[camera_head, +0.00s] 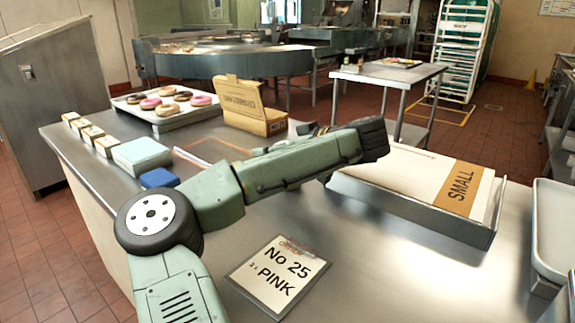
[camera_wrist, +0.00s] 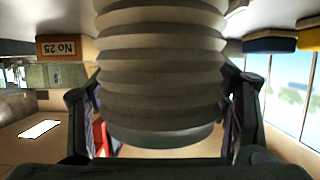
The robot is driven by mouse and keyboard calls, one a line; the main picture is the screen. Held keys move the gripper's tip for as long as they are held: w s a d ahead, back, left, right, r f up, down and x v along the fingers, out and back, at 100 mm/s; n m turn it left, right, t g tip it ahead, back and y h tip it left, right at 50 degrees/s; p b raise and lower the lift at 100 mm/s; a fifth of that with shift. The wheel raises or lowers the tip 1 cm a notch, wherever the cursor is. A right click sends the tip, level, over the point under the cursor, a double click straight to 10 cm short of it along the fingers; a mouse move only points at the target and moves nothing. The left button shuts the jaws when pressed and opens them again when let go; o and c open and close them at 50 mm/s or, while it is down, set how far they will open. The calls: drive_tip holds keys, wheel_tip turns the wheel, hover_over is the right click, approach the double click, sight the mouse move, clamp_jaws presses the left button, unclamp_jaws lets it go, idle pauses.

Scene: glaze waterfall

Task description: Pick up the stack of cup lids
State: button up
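The stack of cup lids (camera_wrist: 160,50) is a pale, ribbed column that fills the middle of the wrist view, which looks upside down. My gripper (camera_wrist: 158,88) has one dark finger against each side of the stack, with no clear gap, so it looks shut on it. The stack's far end runs out of the picture at the top, so I cannot tell whether it still rests on anything. In the head view my green arm reaches over the steel counter (camera_head: 350,270), and the stack and fingers are hidden behind it.
A tray marked SMALL (camera_head: 420,208) lies right of my arm. An open cardboard box (camera_head: 240,108), a donut tray (camera_head: 200,115), a pale blue box (camera_head: 141,156) and a dark blue item (camera_head: 159,178) stand behind and left. A "No 25 PINK" sign (camera_head: 275,277) lies in front.

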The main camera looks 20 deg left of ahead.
drive_tip(key=c, duration=1)
